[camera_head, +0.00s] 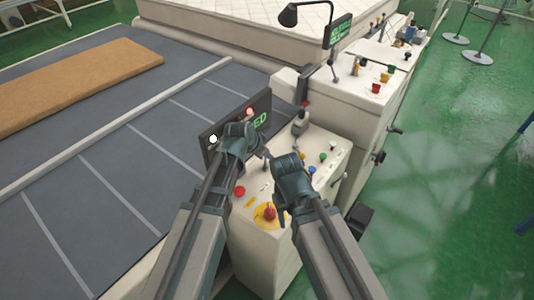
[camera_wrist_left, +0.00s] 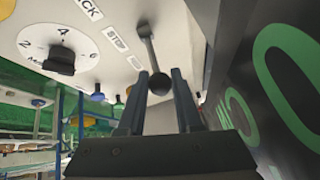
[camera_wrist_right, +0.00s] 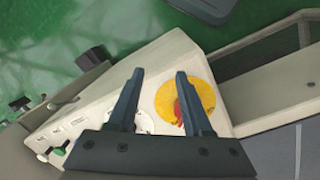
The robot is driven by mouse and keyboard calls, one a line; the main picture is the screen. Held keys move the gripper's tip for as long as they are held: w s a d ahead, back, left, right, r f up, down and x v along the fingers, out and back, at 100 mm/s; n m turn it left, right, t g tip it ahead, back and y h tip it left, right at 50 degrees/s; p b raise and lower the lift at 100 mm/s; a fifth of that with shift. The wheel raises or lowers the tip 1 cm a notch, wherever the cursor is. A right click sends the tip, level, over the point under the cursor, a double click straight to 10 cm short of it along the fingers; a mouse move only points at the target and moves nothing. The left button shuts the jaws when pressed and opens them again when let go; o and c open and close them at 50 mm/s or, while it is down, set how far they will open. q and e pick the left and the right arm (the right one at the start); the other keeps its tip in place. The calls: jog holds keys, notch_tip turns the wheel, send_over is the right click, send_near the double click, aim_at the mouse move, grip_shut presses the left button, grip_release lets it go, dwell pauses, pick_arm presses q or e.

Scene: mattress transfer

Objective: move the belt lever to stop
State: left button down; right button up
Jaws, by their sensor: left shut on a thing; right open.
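The belt lever (camera_wrist_left: 148,48) is a thin grey stem with a dark ball knob (camera_wrist_left: 160,84) in the left wrist view. My left gripper (camera_wrist_left: 161,88) has its fingers on both sides of the knob and is shut on it. The stem's base is beside a STOP label (camera_wrist_left: 117,40), with a BACK label farther left. My right gripper (camera_head: 281,208) is open and empty over the near part of that box.
A dark display (camera_head: 212,134) stands beside my left gripper. A brown slab (camera_head: 75,82) lies on the grey belt (camera_head: 150,130) at left.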

pick_arm(q)
jog(key=shift+s, duration=0.15)
pick_arm(e)
jog(key=shift+f, duration=0.1)
pick_arm(q)
jog(key=c, duration=0.6)
grip_release()
jog(key=shift+r, duration=0.1)
jog(key=p+v, duration=1.1)
jog(key=v, duration=0.2)
jog(key=shift+s+a+r, duration=0.2)
jog(key=shift+a, duration=0.05)
pick_arm(e)
notch_tip(320, 180, up, 11)
pick_arm(q)
jog(key=shift+f, duration=0.1)
